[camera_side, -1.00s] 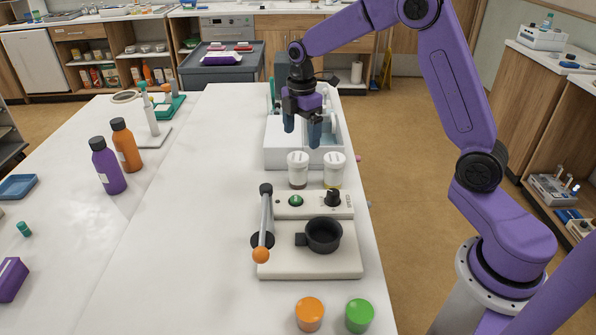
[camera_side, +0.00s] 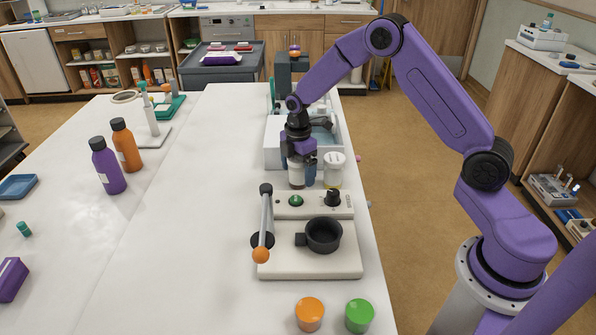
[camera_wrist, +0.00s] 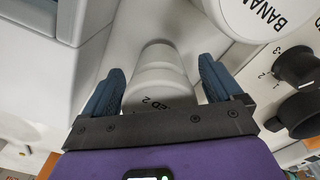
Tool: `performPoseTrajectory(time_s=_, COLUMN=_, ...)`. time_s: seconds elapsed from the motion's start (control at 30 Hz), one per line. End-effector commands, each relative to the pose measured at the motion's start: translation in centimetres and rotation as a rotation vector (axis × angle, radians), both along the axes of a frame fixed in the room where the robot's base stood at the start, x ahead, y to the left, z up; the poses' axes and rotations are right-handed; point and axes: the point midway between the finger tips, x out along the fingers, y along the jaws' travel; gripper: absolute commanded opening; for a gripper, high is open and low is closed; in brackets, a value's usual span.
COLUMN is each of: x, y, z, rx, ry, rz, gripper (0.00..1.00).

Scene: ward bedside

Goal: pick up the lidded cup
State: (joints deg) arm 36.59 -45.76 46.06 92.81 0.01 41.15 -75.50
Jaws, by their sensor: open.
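Two white-lidded cups stand side by side behind the bench device. The left cup (camera_side: 296,181) is partly hidden by my gripper (camera_side: 298,172). In the wrist view this cup (camera_wrist: 160,80) has a pale lid with lettering that ends in "ED 2", and it lies between my two blue fingers. My gripper is open, with a finger on each side of the cup and a visible gap at least on the right. The other lidded cup (camera_side: 334,170) stands just to the right, outside the fingers. A white round lid marked "BANA" (camera_wrist: 262,12) shows at the wrist view's top right.
A white device (camera_side: 310,262) with a lever, knobs and a black cup holder stands in front of the cups. A white open bin (camera_side: 275,150) is close behind. Orange (camera_side: 309,314) and green (camera_side: 359,315) capped pots stand at the front. The table's middle is clear.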

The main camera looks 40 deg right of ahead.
Motion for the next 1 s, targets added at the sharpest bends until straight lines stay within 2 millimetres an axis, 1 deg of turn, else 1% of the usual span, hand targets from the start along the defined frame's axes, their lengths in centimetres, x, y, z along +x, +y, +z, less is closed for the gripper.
performPoseTrajectory(time_s=0.1, x=0.0, y=0.1, z=-0.5, rx=0.000, ry=0.000, rz=0.001, gripper=0.93)
performPoseTrajectory(time_s=0.27, x=0.0, y=0.0, z=-0.5, rx=0.000, ry=-0.001, rz=0.001, gripper=0.93)
performPoseTrajectory(time_s=0.3, x=0.0, y=0.0, z=-0.5, rx=0.000, ry=-0.001, rz=0.001, gripper=0.89)
performPoseTrajectory(time_s=0.37, x=0.0, y=0.0, z=-0.5, rx=0.000, ry=-0.001, rz=0.001, gripper=0.70)
performPoseTrajectory(time_s=0.4, x=0.0, y=0.0, z=-0.4, rx=0.000, ry=-0.001, rz=0.001, gripper=0.57)
performPoseTrajectory(time_s=0.47, x=0.0, y=0.0, z=-0.4, rx=0.000, ry=-0.001, rz=0.001, gripper=0.37)
performPoseTrajectory(time_s=0.5, x=0.0, y=0.0, z=-0.4, rx=0.000, ry=-0.001, rz=0.001, gripper=0.25)
performPoseTrajectory(time_s=0.83, x=0.1, y=0.0, z=-0.2, rx=0.001, ry=-0.002, rz=0.001, gripper=0.24)
performPoseTrajectory(time_s=1.0, x=0.1, y=0.0, z=0.9, rx=0.001, ry=-0.004, rz=0.000, gripper=0.24)
